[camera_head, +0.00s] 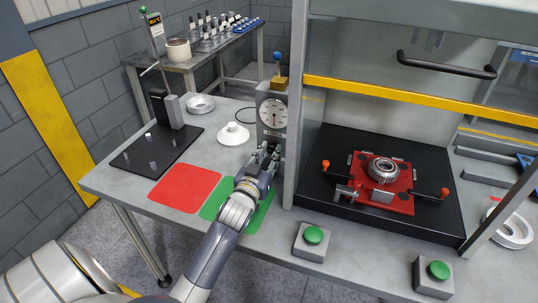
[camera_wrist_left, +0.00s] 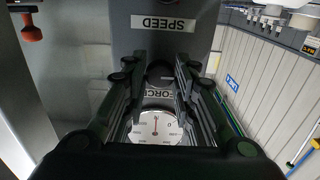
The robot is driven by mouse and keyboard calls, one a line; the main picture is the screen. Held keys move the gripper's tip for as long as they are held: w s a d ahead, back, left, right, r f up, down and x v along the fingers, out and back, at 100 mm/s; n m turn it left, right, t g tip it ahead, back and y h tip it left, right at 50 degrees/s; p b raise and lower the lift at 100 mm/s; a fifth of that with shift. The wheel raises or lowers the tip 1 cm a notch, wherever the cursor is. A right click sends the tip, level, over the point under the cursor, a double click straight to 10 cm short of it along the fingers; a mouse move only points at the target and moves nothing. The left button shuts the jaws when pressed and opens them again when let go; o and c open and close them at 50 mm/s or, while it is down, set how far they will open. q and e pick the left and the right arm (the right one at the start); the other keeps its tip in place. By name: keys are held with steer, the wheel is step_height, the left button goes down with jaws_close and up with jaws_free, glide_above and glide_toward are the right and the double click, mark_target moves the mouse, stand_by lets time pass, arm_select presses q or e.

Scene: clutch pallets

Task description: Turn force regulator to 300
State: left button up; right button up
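The force regulator box is a grey column with a round white gauge (camera_head: 272,113) on its front. In the left wrist view the gauge (camera_wrist_left: 155,128) shows upside down, with a FORCE label (camera_wrist_left: 158,94) beside it and a SPEED label (camera_wrist_left: 163,23) farther up the picture. A dark round knob (camera_wrist_left: 160,74) sits between these labels. My left gripper (camera_head: 268,153) is at the front of the box, below the gauge. Its fingers stand apart on either side of the knob; any contact is not clear. The gauge's exact reading is too small to tell. My right gripper is out of view.
A press frame post (camera_head: 301,120) stands just right of the box. A red fixture (camera_head: 399,197) lies on the black press bed. Green (camera_head: 211,209) and red (camera_head: 184,188) mats, a white cone (camera_head: 233,135) and a black stand (camera_head: 150,155) are on the left of the table.

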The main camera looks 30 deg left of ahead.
arm_select(q)
steer(key=shift+c, duration=0.4)
steer(key=shift+m, duration=0.4)
steer(key=shift+m+p, duration=0.55)
steer(key=shift+m, duration=0.55)
steer(key=m, duration=0.4)
steer(key=shift+p, duration=0.4)
steer(key=m, duration=0.6)
steer(key=shift+r, duration=0.1)
steer(key=m, duration=0.4)
steer(key=shift+m+p, duration=0.3)
steer(key=shift+p, duration=0.05)
